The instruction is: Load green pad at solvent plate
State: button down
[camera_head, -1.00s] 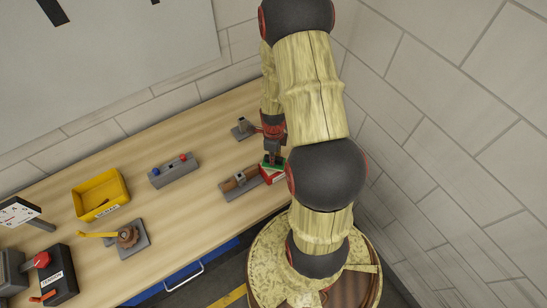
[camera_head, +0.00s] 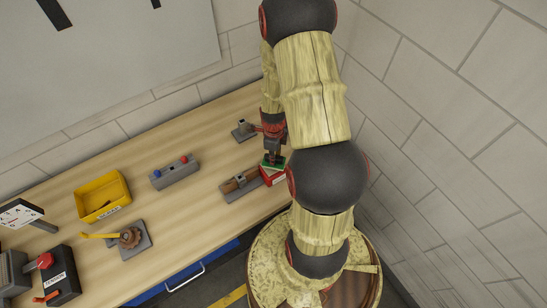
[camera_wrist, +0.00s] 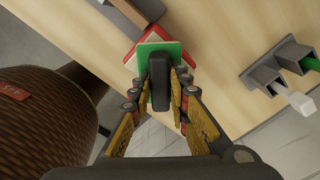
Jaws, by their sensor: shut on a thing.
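My gripper (camera_wrist: 163,85) is shut on the black upright handle (camera_wrist: 160,78) of the green pad (camera_wrist: 174,50). The pad is a flat green square, and in the head view (camera_head: 273,162) it is at my gripper's lower end. A red and white block (camera_head: 272,177) is under the pad; its corners show around the pad in the wrist view (camera_wrist: 131,48). I cannot tell whether pad and block touch. No label names the solvent plate in these views. My arm partly hides the block in the head view.
A grey fixture with a brown piece (camera_head: 240,182) is just left of the block. A small grey stand (camera_head: 243,131) is behind. A grey holder with red and blue knobs (camera_head: 174,172), a yellow bin (camera_head: 103,196) and a lever device (camera_head: 130,240) are further left. Bare table lies between.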

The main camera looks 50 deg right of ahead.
jog(key=shift+r+p, duration=1.35)
jog(key=shift+r, duration=1.05)
